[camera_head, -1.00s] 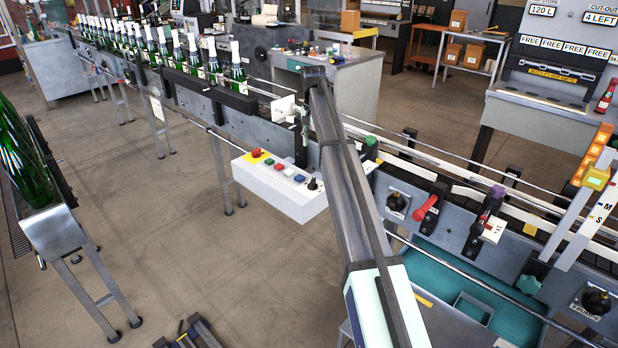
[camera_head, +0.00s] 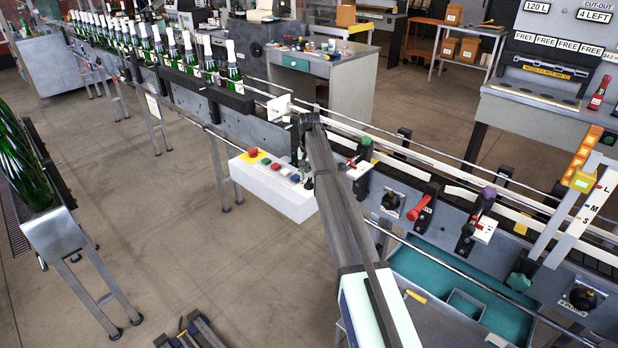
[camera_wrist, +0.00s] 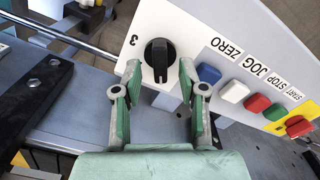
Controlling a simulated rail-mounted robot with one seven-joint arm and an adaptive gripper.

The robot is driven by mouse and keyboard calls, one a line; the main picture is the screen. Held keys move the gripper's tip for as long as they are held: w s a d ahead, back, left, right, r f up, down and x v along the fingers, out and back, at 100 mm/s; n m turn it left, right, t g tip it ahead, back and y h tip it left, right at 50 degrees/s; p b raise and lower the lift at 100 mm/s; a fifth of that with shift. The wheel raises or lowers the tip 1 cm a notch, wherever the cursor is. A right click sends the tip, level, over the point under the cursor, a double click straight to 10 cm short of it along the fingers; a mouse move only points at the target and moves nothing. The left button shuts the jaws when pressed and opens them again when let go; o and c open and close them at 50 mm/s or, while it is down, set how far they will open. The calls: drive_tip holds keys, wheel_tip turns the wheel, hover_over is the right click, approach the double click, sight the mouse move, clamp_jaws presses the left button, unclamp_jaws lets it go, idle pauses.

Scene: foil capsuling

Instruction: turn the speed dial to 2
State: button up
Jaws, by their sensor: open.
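The speed dial is a black round knob (camera_wrist: 160,55) with a raised ridge on a white control box (camera_wrist: 215,40). In the wrist view the ridge runs roughly up and down. A "3" is printed to the dial's left; other dial numbers cannot be made out. My gripper (camera_wrist: 158,66) is open, its green-padded fingers apart, with one tip on each side of the dial and visible gaps between. In the head view the control box (camera_head: 270,190) sits on the conveyor's front, and my gripper (camera_head: 303,150) is over its right end, where my arm largely hides the dial.
Beside the dial are a blue button (camera_wrist: 208,73), a white, a red and a green button, and a red knob (camera_wrist: 298,126) on yellow. A conveyor rail (camera_wrist: 55,35) runs at left. Green bottles (camera_head: 190,55) stand upstream; a red-handled lever (camera_head: 420,207) is to the right.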

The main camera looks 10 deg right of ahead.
drive_tip(key=shift+f, duration=1.05)
clamp_jaws()
drive_tip(key=shift+m, duration=0.3)
drive_tip(key=m+b, duration=0.1)
drive_tip(key=m, duration=0.4)
drive_tip(key=m+b, duration=0.1)
drive_tip(key=m, duration=0.5)
